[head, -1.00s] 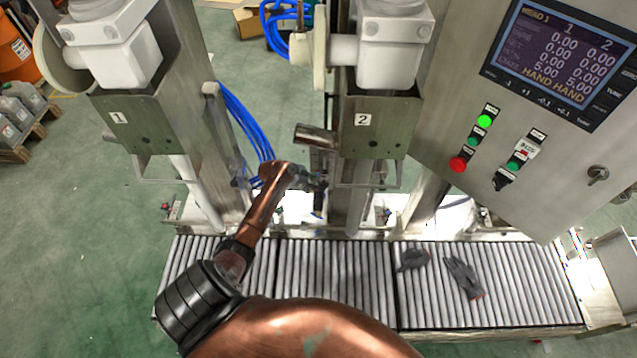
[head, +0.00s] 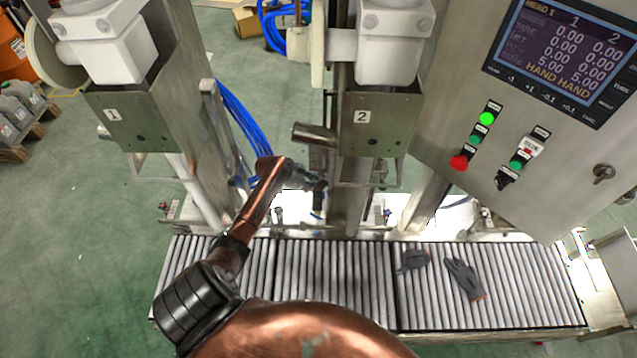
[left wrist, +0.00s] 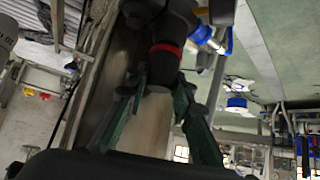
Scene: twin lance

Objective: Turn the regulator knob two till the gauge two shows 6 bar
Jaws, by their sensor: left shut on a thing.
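My left gripper (head: 316,183) is beside the post of station 2, at the end of the copper-coloured arm. In the left wrist view its two green fingers (left wrist: 160,84) close from both sides on the dark regulator knob two (left wrist: 163,66). A red ring shows on the dark body just beyond the fingertips. In the head view the knob is mostly hidden by the gripper and too small to make out. I cannot make out gauge two or its reading in either view. My right gripper is in neither view.
The station 2 post (head: 352,205) stands close to the right of my gripper, with a metal pipe end (head: 314,133) above it. Blue hoses (head: 245,135) hang to the left. A roller conveyor (head: 335,285) with dark gloves (head: 463,279) runs below. The control panel (head: 530,130) is at right.

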